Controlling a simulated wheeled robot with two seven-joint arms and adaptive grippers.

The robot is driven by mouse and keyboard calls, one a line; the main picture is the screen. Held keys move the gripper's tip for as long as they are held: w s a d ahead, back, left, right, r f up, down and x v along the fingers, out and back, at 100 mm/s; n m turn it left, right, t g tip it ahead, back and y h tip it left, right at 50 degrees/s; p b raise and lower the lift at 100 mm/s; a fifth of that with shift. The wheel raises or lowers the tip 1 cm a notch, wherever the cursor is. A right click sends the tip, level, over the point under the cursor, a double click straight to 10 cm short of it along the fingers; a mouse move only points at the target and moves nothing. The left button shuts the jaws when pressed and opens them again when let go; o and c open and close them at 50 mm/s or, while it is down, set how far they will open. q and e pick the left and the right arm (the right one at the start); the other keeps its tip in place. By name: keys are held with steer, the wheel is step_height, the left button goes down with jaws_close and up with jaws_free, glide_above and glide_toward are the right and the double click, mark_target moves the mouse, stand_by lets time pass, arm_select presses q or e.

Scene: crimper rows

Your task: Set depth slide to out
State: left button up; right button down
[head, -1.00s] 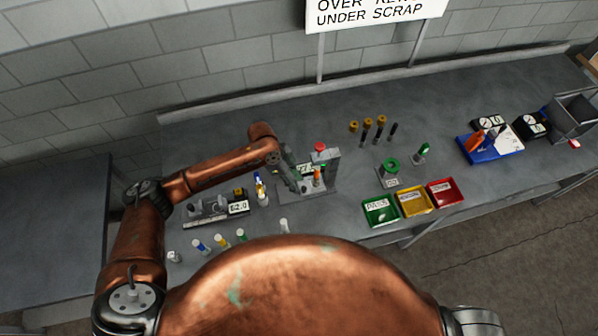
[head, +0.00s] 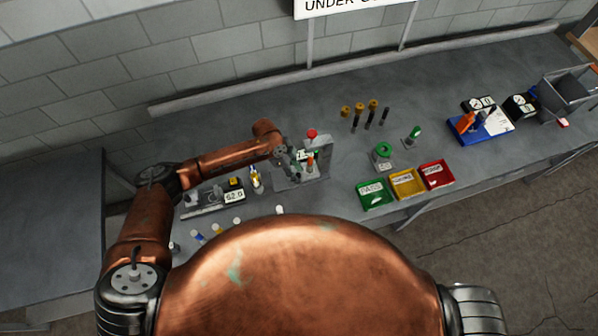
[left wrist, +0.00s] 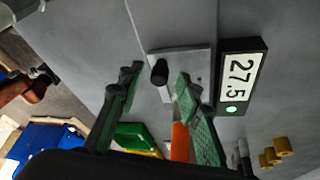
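In the left wrist view, a black knob (left wrist: 160,72) stands on a pale metal plate (left wrist: 188,58); I take this to be the depth slide, though no label shows. My left gripper (left wrist: 157,80) is open, with its green-padded fingers on either side of the knob in the picture. Contact cannot be told. An orange part (left wrist: 180,141) shows between the fingers, lower down. A display (left wrist: 240,76) beside the plate reads 27.5. In the head view my left gripper (head: 287,157) is at the fixture (head: 320,170) with a red button (head: 312,134), partly hiding it. My right gripper is out of view.
Green (head: 374,194), yellow (head: 407,184) and red (head: 437,174) trays stand right of the fixture. A second device (head: 213,201) with a display is left of it.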

arm_select(q)
steer(key=shift+w, duration=0.1)
steer(key=shift+c, duration=0.8)
steer(key=c, duration=0.5)
jaws_close()
